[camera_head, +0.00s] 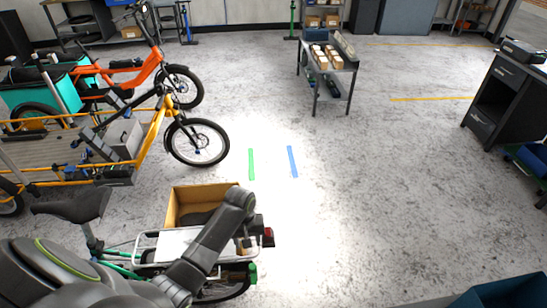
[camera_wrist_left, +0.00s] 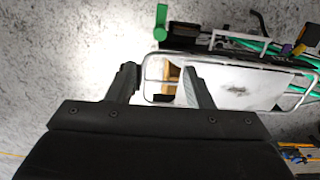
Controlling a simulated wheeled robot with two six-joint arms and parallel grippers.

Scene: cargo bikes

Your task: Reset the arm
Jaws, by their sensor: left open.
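My left arm (camera_head: 185,270) comes in from the lower left of the head view and bends over the rear of a green bike (camera_head: 110,252). My left gripper (camera_wrist_left: 160,85) is open in the wrist view, its two dark fingers apart. Behind the fingers in that view is the bike's silver rack (camera_wrist_left: 255,105) with a white plate. I see nothing held between the fingers. In the head view the wrist hides the fingertips. My right gripper is not in view.
An open cardboard box (camera_head: 188,203) stands beside the rack. An orange bike (camera_head: 150,65) and a yellow cargo bike (camera_head: 165,118) stand at left. A cart with boxes (camera_head: 330,70) and a dark workbench (camera_head: 500,95) stand farther off. Floor between is clear, with green and blue marks (camera_head: 292,162).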

